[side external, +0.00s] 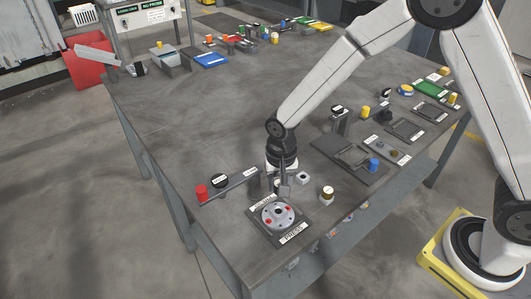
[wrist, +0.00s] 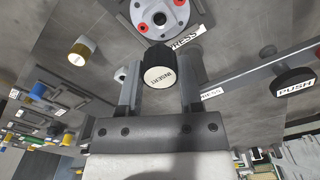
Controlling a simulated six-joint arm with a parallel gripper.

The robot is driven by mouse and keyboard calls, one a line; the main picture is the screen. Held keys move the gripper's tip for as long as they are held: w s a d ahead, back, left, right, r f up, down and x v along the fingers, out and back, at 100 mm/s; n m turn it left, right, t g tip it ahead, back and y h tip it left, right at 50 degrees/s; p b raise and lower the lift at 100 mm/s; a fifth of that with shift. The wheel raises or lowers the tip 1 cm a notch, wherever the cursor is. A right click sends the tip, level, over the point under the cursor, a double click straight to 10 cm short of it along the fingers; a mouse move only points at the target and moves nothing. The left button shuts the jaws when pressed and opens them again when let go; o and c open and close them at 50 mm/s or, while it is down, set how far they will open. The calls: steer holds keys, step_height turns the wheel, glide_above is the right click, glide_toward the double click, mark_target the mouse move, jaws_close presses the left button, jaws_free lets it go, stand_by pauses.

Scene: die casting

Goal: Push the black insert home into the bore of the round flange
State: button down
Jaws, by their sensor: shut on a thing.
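The round flange (side external: 287,217) is a pale grey disc with a central bore and red spots on it, lying on a dark plate labelled PRESS near the table's front corner. It also shows at the top of the wrist view (wrist: 146,14). My gripper (side external: 282,190) is above the table just behind the flange. In the wrist view my gripper (wrist: 160,72) is shut on the black insert (wrist: 158,56), whose white end face reads INSERT. The insert is apart from the bore in the picture. Its far end is hidden.
A black PUSH knob (wrist: 292,80) and a red cylinder (side external: 202,192) stand left of the flange in the side view. Trays and parts lie farther right; the table's left middle is clear.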

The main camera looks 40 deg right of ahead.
glide_above(279, 203)
steer(key=s+a, duration=0.2)
steer(key=shift+w+d+f, duration=0.15)
steer(key=shift+f, duration=2.45)
steer(key=shift+f, duration=1.4)
steer(key=shift+c, duration=0.9)
jaws_free()
steer(key=shift+r, duration=0.1)
steer(key=shift+r, duration=3.75)
steer(key=shift+d, duration=0.1)
steer(key=s+d+r+n+t, duration=0.2)
steer(key=s+d+r+n, duration=0.4)
steer(key=s+d+r, duration=0.3)
steer(key=s+d, duration=0.2)
steer(key=s, duration=0.1)
steer(key=shift+d+t, duration=0.3)
steer(key=shift+d, duration=0.1)
